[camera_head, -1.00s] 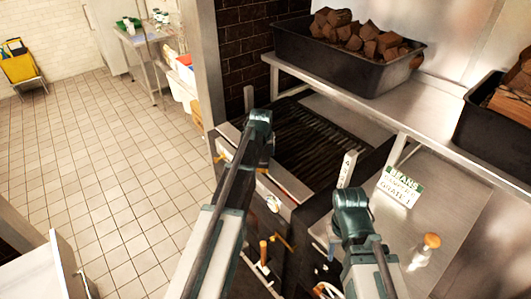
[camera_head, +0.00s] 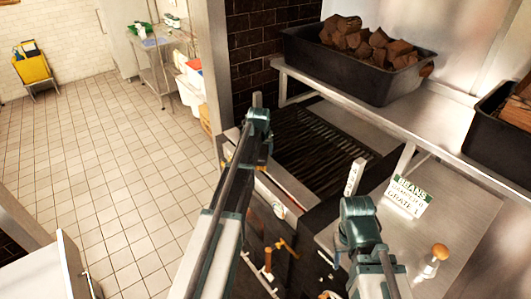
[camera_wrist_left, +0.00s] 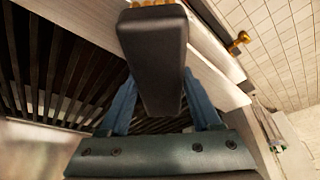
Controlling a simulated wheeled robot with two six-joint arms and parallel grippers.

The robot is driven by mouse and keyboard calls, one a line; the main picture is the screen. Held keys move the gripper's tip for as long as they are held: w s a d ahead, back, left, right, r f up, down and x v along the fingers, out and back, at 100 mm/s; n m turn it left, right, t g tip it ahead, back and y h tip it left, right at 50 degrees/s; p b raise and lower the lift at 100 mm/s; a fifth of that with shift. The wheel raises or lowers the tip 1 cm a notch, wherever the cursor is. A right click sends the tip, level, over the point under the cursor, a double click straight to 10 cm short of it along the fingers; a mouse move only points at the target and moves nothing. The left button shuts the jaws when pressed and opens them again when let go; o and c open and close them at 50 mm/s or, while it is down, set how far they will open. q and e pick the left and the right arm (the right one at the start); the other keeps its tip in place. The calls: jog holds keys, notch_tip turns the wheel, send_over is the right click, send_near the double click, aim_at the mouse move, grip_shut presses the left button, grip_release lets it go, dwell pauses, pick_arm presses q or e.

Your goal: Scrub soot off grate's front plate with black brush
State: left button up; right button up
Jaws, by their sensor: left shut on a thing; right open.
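My left gripper (camera_head: 257,122) is at the left front corner of the grate (camera_head: 318,143). It is shut on a black brush, which fills the left wrist view between my two blue fingers (camera_wrist_left: 163,98). The brush (camera_wrist_left: 154,50) shows a smooth dark block, with tan bristles at its far end. The grate's pale front plate (camera_head: 284,187) runs along the near side of the bars; it also shows in the left wrist view (camera_wrist_left: 214,62) beside the brush. I cannot tell whether bristles touch it, nor make out soot clearly. My right gripper (camera_head: 358,215) is open and empty, right of the grate.
A green-and-white sign (camera_head: 407,195) and a wooden-knobbed object (camera_head: 436,255) stand on the steel counter at right. A black tub of wood chunks (camera_head: 360,65) sits on the shelf above the grate. Tiled floor (camera_head: 110,170) at left is clear.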

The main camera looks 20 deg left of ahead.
pick_arm(q)
jog(key=shift+w+a, duration=0.3)
jog(key=shift+a, duration=0.2)
jog(key=shift+w+a, duration=0.5)
jog(key=shift+a, duration=0.3)
jog(key=shift+w+a, duration=0.5)
jog(key=shift+a, duration=0.25)
notch_tip(320, 180, up, 6)
jog(key=p, duration=0.6)
jog(key=shift+d, duration=0.1)
notch_tip(320, 180, up, 3)
jog(key=p, duration=0.3)
